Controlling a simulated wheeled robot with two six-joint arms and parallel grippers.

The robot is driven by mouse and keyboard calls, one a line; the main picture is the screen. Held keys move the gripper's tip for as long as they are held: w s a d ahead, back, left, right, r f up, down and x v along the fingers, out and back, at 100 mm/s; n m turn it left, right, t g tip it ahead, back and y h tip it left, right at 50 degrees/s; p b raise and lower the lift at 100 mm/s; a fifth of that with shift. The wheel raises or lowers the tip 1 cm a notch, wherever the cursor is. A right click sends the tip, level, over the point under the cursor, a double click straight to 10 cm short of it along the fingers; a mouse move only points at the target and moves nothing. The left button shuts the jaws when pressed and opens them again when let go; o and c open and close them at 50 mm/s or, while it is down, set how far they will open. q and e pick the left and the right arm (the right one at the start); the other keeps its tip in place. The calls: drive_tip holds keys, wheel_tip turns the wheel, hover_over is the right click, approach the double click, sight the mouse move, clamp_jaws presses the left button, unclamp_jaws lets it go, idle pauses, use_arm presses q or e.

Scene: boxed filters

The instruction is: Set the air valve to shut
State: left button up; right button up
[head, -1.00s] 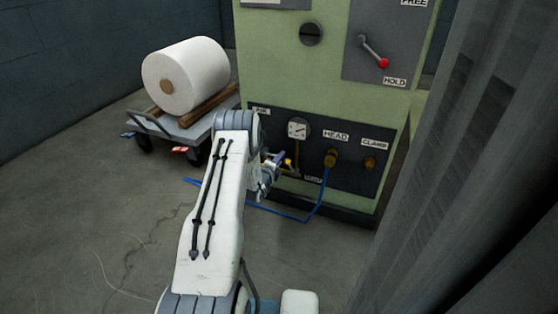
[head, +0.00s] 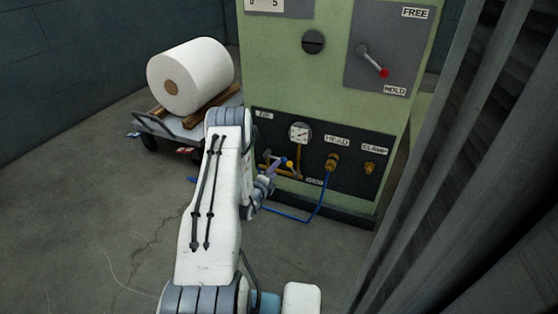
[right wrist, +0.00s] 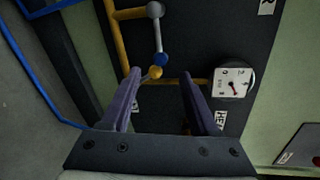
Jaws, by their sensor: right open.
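The air valve is a yellow pipe with a grey lever on the machine's dark lower panel (head: 345,182). In the head view the yellow ball (head: 290,163) shows just right of my right gripper (head: 276,167). In the wrist view my right gripper (right wrist: 157,95) is open and empty, its two purple fingers pointing toward the balls. I cannot tell whether they touch. My left gripper is out of view.
A round gauge (head: 300,132) sits above the valve. HEAD fitting (head: 332,162), with a blue hose (head: 318,205), and CLAMP fitting (head: 369,168) are right of it. A cart (head: 190,130) with a white roll (head: 195,75) stands left. A grey curtain-like surface (head: 440,150) fills the right side.

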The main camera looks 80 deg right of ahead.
drive_tip(key=v, duration=0.3)
drive_tip(key=shift+p, duration=0.35)
